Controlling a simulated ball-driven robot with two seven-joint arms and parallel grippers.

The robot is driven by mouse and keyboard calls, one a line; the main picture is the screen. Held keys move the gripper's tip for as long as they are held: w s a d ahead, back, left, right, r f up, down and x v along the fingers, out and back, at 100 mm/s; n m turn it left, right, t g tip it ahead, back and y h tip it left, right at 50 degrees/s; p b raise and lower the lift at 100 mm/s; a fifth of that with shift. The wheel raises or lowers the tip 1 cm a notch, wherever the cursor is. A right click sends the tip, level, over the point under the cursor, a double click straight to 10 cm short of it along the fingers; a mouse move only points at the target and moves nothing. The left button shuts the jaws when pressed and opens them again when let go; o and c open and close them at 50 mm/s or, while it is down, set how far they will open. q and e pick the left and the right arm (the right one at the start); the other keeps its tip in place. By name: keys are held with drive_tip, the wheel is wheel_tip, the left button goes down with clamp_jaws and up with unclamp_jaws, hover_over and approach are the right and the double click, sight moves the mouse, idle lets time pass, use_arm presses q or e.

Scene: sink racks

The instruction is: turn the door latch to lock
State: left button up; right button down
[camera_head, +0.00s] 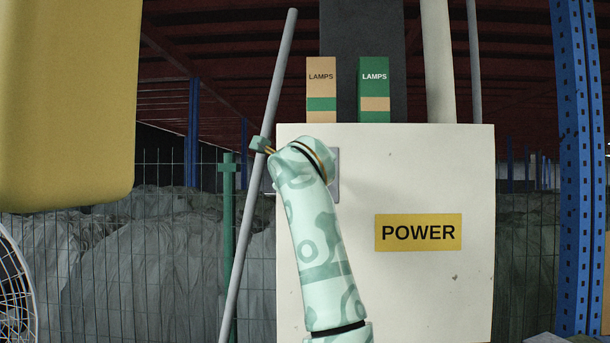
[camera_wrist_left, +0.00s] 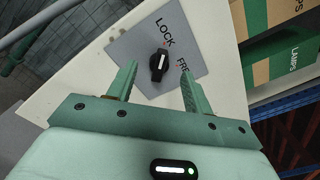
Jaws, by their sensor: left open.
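The door latch (camera_wrist_left: 159,66) is a small black knob with a white stripe, on a grey plate (camera_wrist_left: 140,48) in the left wrist view. The plate reads LOCK and a partly hidden word starting "FR". The stripe runs nearly up-down in that picture, its upper end towards LOCK. My left gripper (camera_wrist_left: 157,70) is open, with one green finger on each side of the knob and gaps visible; I cannot tell its depth from the plate. In the head view my left gripper (camera_head: 261,145) is at the white cabinet's (camera_head: 430,290) upper left; the arm hides the knob. My right gripper is not in view.
Two LAMPS boxes, one tan (camera_head: 321,88) and one green (camera_head: 374,88), stand on the cabinet top. A grey slanted pole (camera_head: 245,220) and a green post (camera_head: 228,215) are close to the left gripper. A blue upright (camera_head: 580,160) stands to the right.

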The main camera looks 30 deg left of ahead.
use_arm(q)
drive_tip(key=v, duration=1.2)
drive_tip(key=shift+s+b, duration=0.35)
drive_tip(key=shift+b, duration=0.05)
